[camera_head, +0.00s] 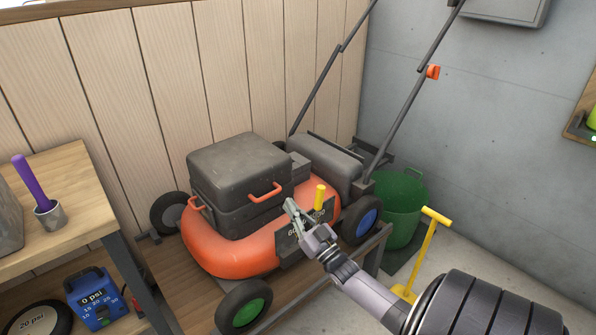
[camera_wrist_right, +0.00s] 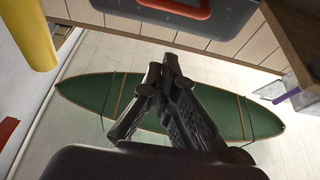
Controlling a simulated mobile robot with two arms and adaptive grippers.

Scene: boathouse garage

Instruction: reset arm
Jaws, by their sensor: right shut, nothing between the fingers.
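My right gripper (camera_head: 293,208) reaches in from the lower right in the head view. Its fingertips are in front of the orange lawn mower (camera_head: 212,249), near its dark front plate and the yellow knob (camera_head: 320,196). In the right wrist view the gripper's two fingers (camera_wrist_right: 163,75) come together at the tips with nothing between them. I cannot tell whether the gripper touches the mower. My left gripper is not in view.
The mower stands on a low wooden bench. A green bucket (camera_head: 402,209) and a yellow pump (camera_head: 427,250) stand at its right. A wooden table (camera_head: 80,205) with a purple-handled tool in a cup is at left. A green board (camera_wrist_right: 90,95) shows in the wrist view.

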